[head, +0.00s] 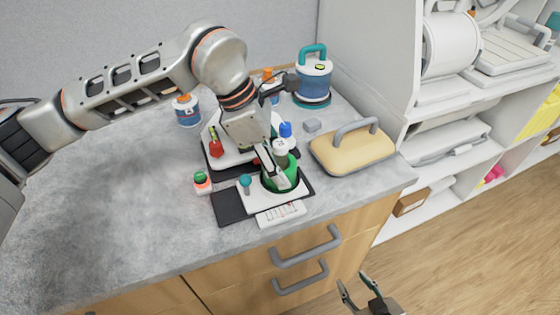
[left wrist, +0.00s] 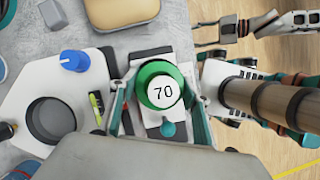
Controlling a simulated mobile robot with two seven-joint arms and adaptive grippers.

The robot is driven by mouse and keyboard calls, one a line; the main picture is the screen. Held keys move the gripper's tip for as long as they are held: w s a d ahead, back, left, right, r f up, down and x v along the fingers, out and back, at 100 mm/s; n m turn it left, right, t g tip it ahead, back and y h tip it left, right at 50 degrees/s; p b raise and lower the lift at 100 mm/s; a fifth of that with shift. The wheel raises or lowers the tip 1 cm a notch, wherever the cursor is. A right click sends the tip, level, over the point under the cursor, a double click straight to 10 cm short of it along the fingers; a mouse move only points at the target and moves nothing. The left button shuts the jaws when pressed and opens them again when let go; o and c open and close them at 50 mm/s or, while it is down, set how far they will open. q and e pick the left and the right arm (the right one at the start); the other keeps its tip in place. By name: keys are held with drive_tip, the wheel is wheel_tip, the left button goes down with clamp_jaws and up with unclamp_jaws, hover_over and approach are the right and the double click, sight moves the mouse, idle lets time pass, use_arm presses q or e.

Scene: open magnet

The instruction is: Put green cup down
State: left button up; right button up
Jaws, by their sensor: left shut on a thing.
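The green cup (head: 282,182) is at the front of the counter, over a small white scale-like device (head: 255,199). My left gripper (head: 277,168) reaches down from above and is shut on the cup. In the left wrist view the green cup (left wrist: 158,68) stands between both fingers, with a white round weight marked 70 (left wrist: 163,92) in it. I cannot tell whether the cup's bottom touches the device. My right gripper (head: 362,297) is empty and open at the bottom of the head view, off the counter's front.
A white device with a round dark opening (left wrist: 52,118) and a blue knob (left wrist: 74,60) stands beside the cup. A beige handled block (head: 350,152) is to the right. A blue-teal jar (head: 312,80) stands behind. The counter's left part is clear.

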use_arm(q)
drive_tip(key=o, duration=1.2)
drive_tip(key=shift+o, duration=0.2)
drive_tip(key=shift+r+p, duration=0.3)
drive_tip(key=shift+r, duration=0.05)
drive_tip(key=v, duration=1.1)
drive_tip(key=shift+a+r+b, duration=0.15)
drive_tip(key=shift+r+b, duration=0.25)
drive_tip(key=shift+b, duration=0.05)
